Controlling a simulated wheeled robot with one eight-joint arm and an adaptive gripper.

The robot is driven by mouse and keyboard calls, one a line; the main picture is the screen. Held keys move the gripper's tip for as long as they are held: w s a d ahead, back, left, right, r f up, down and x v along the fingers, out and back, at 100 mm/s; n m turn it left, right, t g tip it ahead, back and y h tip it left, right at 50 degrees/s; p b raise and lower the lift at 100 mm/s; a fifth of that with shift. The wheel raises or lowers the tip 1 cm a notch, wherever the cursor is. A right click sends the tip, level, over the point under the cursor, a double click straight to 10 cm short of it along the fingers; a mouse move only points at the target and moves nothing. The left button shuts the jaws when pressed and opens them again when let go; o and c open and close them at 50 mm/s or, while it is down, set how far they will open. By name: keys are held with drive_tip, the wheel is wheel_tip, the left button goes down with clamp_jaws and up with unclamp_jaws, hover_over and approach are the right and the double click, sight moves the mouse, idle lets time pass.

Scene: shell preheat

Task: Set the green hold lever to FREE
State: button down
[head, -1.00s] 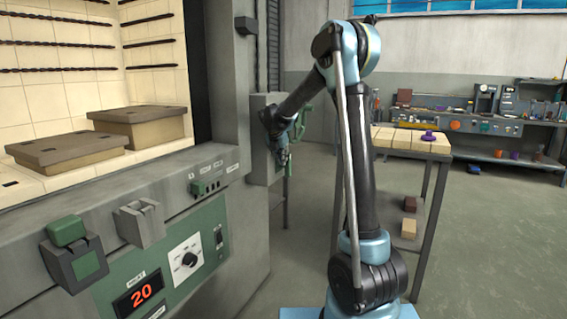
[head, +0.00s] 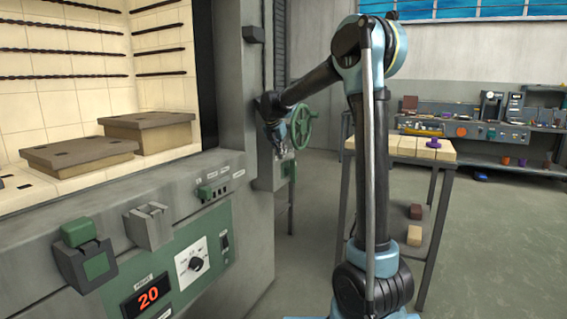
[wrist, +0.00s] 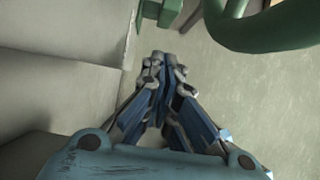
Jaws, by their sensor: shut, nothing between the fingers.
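A small green part (wrist: 165,10) shows at the top edge of the wrist view, ahead of my fingertips; it may be the hold lever, but its shape is cut off. In the head view a green piece (head: 288,169) sits on the grey side box, just below and right of my gripper; I cannot read any FREE mark. My gripper (head: 284,152) points down in front of that box, below the green handwheel. In the wrist view my gripper (wrist: 165,60) has its blue-grey fingers together and empty, apart from the green part.
The green handwheel (head: 302,126) is close to my gripper and fills the wrist view's top right. The furnace front with its green control panel (head: 185,265) and a green-capped block (head: 85,250) stands at left.

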drive_tip(key=shift+s+r, duration=0.2)
drive_tip(key=shift+r, duration=0.25)
drive_tip(key=s+a+f+t+h, duration=0.2)
drive_tip(key=s+f+t, duration=0.2)
drive_tip(key=shift+s, duration=0.25)
idle(0.4)
drive_tip(key=shift+f, duration=0.15)
approach(292, 172)
wheel_tip(292, 172, down, 3)
drive_tip(key=shift+w+d, duration=0.45)
drive_tip(key=shift+w, duration=0.25)
drive_tip(key=shift+w+d, duration=0.45)
drive_tip(key=shift+w, duration=0.3)
